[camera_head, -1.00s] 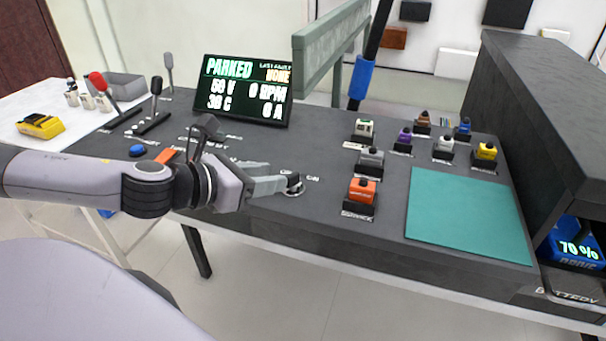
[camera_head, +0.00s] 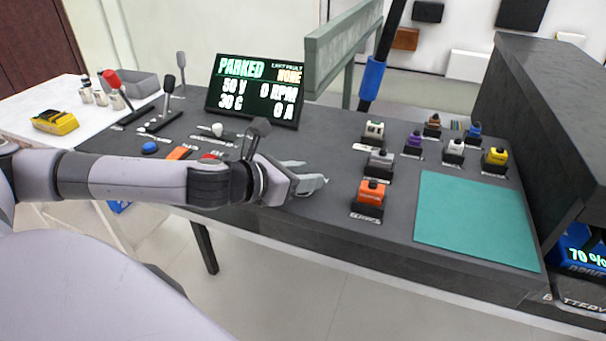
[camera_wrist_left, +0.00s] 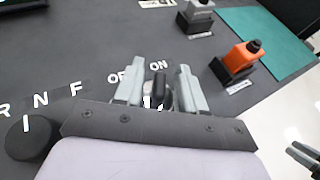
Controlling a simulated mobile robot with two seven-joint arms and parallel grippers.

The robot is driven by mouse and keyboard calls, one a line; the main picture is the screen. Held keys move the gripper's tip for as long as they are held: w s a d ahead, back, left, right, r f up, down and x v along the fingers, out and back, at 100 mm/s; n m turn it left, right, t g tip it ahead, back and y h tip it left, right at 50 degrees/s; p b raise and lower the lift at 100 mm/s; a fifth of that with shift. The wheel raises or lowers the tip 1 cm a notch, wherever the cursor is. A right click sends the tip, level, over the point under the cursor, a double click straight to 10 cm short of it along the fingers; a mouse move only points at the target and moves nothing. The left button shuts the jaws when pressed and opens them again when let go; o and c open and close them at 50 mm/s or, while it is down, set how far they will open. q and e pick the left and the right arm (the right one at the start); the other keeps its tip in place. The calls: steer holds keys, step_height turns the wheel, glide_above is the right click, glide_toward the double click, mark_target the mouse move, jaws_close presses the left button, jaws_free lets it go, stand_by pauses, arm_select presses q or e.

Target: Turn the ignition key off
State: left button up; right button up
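The ignition key (camera_wrist_left: 158,92) is a small dark key on the console, between the printed OFF and ON labels in the left wrist view. It stands upright, and I cannot tell clearly which label it points to. My left gripper (camera_head: 316,183) reaches over it from the left. In the wrist view the left gripper's two grey fingers (camera_wrist_left: 159,88) are apart, one on each side of the key, with narrow gaps visible. In the head view the gripper hides the key.
The display (camera_head: 257,90) reads PARKED, 0 RPM. A round black knob (camera_wrist_left: 31,137) sits by the R N F letters. An orange block (camera_head: 370,192) stands right of the gripper, near a teal mat (camera_head: 478,221). An unidentified dark part (camera_wrist_left: 303,157) shows at the wrist view's right edge.

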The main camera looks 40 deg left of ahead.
arm_select(q)
jaws_close()
arm_select(e)
steer(key=shift+w+r, duration=0.1)
steer(key=shift+w, duration=0.05)
